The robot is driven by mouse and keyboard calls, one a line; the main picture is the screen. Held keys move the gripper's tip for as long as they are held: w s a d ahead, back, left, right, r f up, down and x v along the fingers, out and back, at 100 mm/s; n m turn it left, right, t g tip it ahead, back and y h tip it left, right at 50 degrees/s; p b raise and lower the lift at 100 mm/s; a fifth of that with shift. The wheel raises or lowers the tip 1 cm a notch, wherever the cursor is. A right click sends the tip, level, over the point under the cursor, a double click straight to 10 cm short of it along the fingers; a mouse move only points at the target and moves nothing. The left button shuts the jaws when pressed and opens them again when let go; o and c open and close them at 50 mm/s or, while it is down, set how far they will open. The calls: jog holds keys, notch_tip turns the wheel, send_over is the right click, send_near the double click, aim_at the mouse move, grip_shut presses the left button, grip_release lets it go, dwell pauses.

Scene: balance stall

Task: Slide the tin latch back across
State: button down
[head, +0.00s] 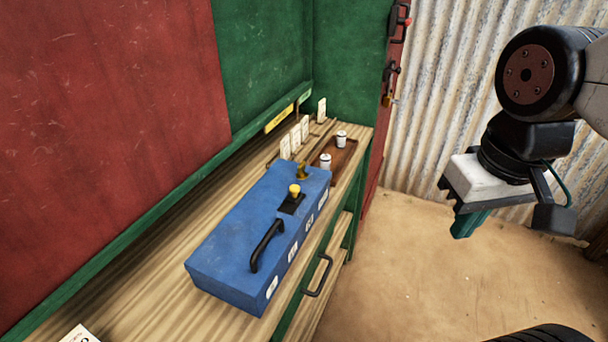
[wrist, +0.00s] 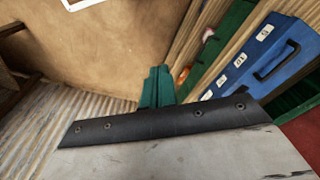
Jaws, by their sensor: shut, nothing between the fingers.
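A long blue tin (head: 230,248) lies shut on the wooden counter, with a black handle (head: 266,246) on its lid. A yellow knob (head: 294,189) stands on a small black plate (head: 291,204) beyond the handle. A small brass piece (head: 302,172) is near the far end; which of these is the latch is not certain. My gripper (head: 466,226) is shut and empty, in the air to the right of the counter, well apart from the tin. In the wrist view, its teal fingers (wrist: 157,87) are together, and part of the tin (wrist: 284,40) shows at right.
A brown tray (head: 342,155) with two white cans (head: 325,161) stands beyond the tin. White cards (head: 295,138) stand along the back of the counter (head: 135,283). A black pull handle (head: 318,276) sticks out of the counter front. The sandy floor is clear.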

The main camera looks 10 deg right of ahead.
jog(key=w+a+f+m+g+y, duration=0.1)
jog(key=w+m+y, duration=0.3)
jog(key=w, duration=1.1)
jog(key=w+a+f+m+g+y, duration=0.2)
jog(key=w+a+m+g+y, duration=0.1)
jog(key=w+m, duration=0.7)
jog(key=w+a+y, duration=0.1)
jog(key=w, duration=0.3)
jog(key=shift+w+a+f+y, duration=0.15)
jog(key=shift+w+f+y, duration=0.15)
jog(key=shift+w, duration=0.1)
send_near(312, 193)
jog(key=a+f, duration=0.2)
jog(key=a, duration=0.1)
jog(key=shift+s+a+f, duration=0.1)
jog(key=shift+s+a, duration=0.3)
jog(key=shift+a, duration=0.2)
jog(key=shift+s+a+f, duration=0.1)
jog(key=shift+s+a, duration=0.3)
jog(key=shift+a, duration=0.25)
jog(key=shift+s+a, duration=0.2)
jog(key=shift+a, duration=0.5)
